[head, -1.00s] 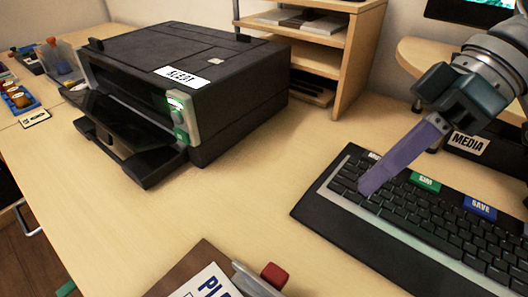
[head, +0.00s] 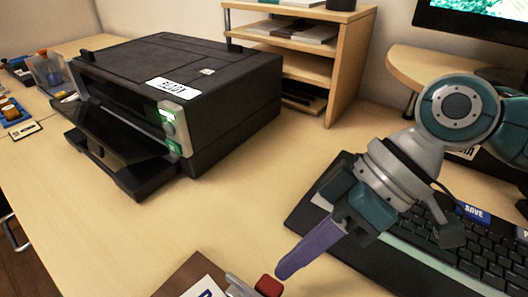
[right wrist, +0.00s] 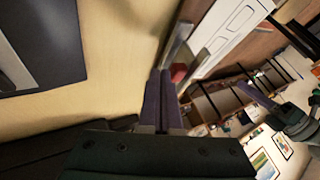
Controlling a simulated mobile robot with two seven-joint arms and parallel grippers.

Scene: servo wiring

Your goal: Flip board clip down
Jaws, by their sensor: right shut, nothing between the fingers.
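The brown clipboard (head: 180,277) lies at the bottom edge of the head view, mostly cut off, with a white sheet (head: 205,289) on it. Its metal clip (head: 238,287) has a red tab (head: 268,286). My right gripper (head: 283,273) is shut and empty, its purple fingers pointing down close beside the red tab. In the right wrist view the tab (right wrist: 179,73) shows just beyond the shut fingertips (right wrist: 163,75); I cannot tell whether they touch. What looks like my left gripper (right wrist: 255,92) shows small at the right of that view, its jaws unclear.
A black keyboard (head: 330,236) lies under my right arm. A black printer (head: 190,90) marked READY stands at the left, with a wooden shelf (head: 345,75) behind it. The desk (head: 215,210) between printer, keyboard and clipboard is clear.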

